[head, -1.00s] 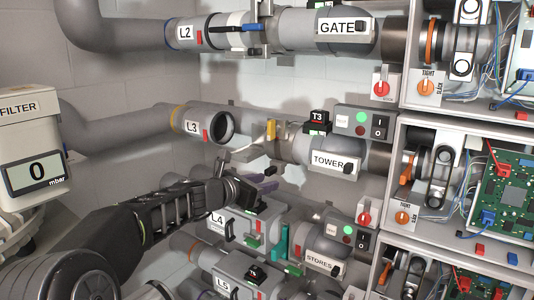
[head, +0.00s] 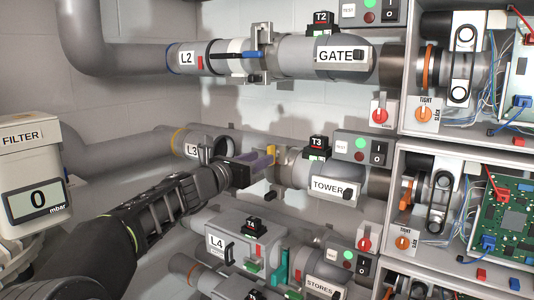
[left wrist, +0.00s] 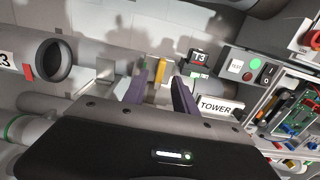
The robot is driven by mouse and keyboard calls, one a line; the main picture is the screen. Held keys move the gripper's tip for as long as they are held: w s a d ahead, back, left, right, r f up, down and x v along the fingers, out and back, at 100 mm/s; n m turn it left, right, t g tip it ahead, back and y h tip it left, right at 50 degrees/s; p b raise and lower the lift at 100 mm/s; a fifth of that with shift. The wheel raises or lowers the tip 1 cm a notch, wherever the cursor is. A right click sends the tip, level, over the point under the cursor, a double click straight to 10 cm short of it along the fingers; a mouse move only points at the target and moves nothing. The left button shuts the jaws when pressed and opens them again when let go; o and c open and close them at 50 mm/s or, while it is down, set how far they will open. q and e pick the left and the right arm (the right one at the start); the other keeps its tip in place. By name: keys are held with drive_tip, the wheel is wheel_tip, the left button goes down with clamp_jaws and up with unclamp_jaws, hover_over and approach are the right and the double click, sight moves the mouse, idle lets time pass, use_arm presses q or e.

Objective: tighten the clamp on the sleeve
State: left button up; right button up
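My left gripper (head: 262,160) reaches in from the left to the gap between the L3 pipe (head: 192,146) and the TOWER blower (head: 314,175). In the left wrist view its two purple fingers (left wrist: 162,92) stand apart with nothing between the pads. A yellow lever (left wrist: 161,69) shows beyond and between the fingers, apparently not touched; in the head view it (head: 270,150) is partly behind the gripper. My right gripper is not seen.
The filter unit (head: 30,180) reading 0 stands at the left. Shelves with belts, knobs and a circuit board (head: 507,217) fill the right. The T3 box (head: 316,147) and switch panel (head: 362,150) sit close right of my gripper. The L4 box (head: 245,245) lies below.

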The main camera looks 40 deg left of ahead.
use_arm(q)
drive_tip(key=w+p, duration=0.1)
drive_tip(key=w, duration=0.3)
drive_tip(key=shift+w, duration=0.1)
drive_tip(key=shift+c, duration=0.5)
clamp_jaws()
